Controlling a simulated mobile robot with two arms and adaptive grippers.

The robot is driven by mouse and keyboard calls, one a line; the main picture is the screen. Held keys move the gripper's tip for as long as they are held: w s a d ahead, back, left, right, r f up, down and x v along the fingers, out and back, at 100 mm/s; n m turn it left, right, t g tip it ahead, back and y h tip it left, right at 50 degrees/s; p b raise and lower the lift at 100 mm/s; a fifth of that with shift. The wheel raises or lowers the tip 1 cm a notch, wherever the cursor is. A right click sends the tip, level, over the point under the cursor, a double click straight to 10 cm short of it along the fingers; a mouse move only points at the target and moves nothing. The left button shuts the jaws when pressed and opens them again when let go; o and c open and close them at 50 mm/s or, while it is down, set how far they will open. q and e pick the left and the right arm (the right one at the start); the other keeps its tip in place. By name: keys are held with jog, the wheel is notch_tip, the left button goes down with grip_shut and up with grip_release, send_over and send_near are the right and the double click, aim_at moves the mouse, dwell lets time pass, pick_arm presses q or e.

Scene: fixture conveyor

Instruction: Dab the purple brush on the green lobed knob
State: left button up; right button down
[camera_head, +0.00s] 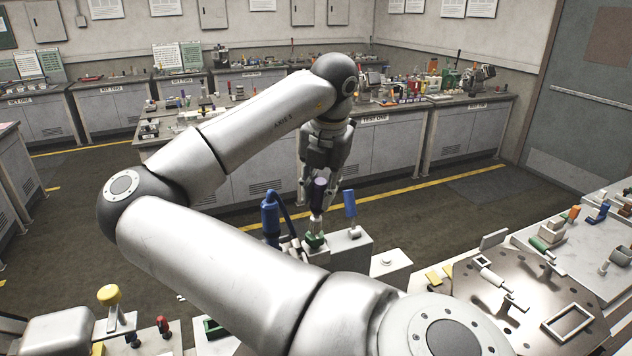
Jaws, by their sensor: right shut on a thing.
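My right gripper (319,178) points down near the middle of the view, shut on the purple brush (319,190). The brush hangs nearly upright, with its pale lower end (316,222) pointing down. The green lobed knob (314,241) is directly below it, on a grey block fixture. The brush's end is at or just above the knob; I cannot tell whether they touch. My arm hides part of the fixture's front. My left gripper is out of view.
A blue clamp-like part (271,218) stands close left of the knob, and a blue lever (350,207) close right. A dark plate with a white frame (568,322) lies at right. A yellow knob (109,295) stands at lower left.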

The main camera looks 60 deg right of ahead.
jog(key=shift+p, duration=0.3)
jog(key=shift+f, duration=0.4)
dwell(0.6)
dwell(0.4)
